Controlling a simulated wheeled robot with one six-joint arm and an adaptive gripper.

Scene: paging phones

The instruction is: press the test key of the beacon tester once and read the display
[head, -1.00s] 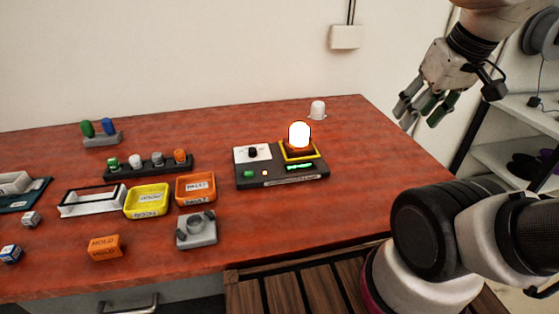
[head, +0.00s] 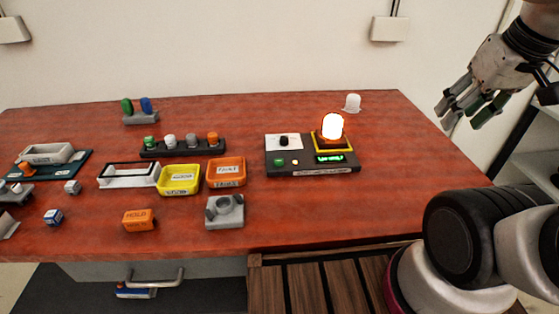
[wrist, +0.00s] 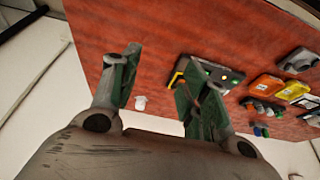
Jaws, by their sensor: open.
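The beacon tester (head: 312,169) is a dark box on the red table. It has a white panel with a black knob (head: 284,141), a green key (head: 279,162), a small lit lamp (head: 295,162) and a green display (head: 330,158) whose text is too small to read. A beacon (head: 332,126) glows white with a reddish edge in its yellow-framed socket. My gripper (head: 462,113) is open and empty, raised to the right of the tester. In the wrist view its fingers (wrist: 160,85) are apart, and one partly hides the tester (wrist: 228,75).
A white dome (head: 352,103) stands behind the tester. Left of it are a lamp rack (head: 184,152), yellow bin (head: 179,192), orange bin (head: 210,184), grey fixture (head: 225,222) and orange HOLD block (head: 139,220). The table right of the tester is clear.

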